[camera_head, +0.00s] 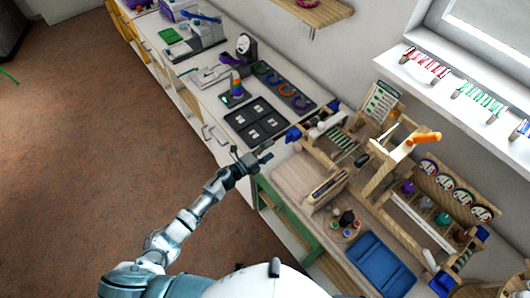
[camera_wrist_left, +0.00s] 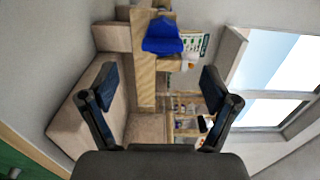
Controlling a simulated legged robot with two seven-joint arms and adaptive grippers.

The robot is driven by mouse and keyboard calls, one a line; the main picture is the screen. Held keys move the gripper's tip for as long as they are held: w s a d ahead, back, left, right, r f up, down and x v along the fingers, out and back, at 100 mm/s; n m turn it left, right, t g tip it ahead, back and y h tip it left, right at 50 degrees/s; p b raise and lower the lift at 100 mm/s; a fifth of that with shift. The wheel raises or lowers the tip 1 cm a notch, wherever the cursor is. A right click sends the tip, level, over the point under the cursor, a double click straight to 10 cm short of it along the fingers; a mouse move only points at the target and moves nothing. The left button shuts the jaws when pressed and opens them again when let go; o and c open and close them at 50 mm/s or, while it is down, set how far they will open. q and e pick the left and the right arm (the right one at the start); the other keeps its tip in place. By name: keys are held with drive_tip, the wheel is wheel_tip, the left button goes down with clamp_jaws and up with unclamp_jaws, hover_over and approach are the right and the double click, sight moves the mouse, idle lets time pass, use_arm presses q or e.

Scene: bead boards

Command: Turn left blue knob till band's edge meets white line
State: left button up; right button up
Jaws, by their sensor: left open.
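The left blue knob (camera_head: 293,134) sticks out at the left end of the wooden bead board (camera_head: 325,160). In the left wrist view the blue knob (camera_wrist_left: 162,38) sits at the top, beyond the fingers, in front of a light wooden post. My left gripper (camera_head: 253,159) is left of and a little below the knob, apart from it. In the left wrist view my left gripper (camera_wrist_left: 158,92) has its fingers wide apart with nothing between them. I cannot make out the band's edge or the white line. My right gripper is not in view.
A black tray (camera_head: 257,122) with white cards lies on the white counter behind the gripper. A blue pad (camera_head: 378,264) lies on the bench at lower right. An orange-topped wooden frame (camera_head: 425,138) stands to the right. The brown floor at left is clear.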

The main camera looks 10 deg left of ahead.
use_arm(q)
drive_tip(key=v, duration=0.3)
drive_tip(key=shift+a, duration=0.1)
drive_tip(key=shift+w, duration=0.1)
idle(0.3)
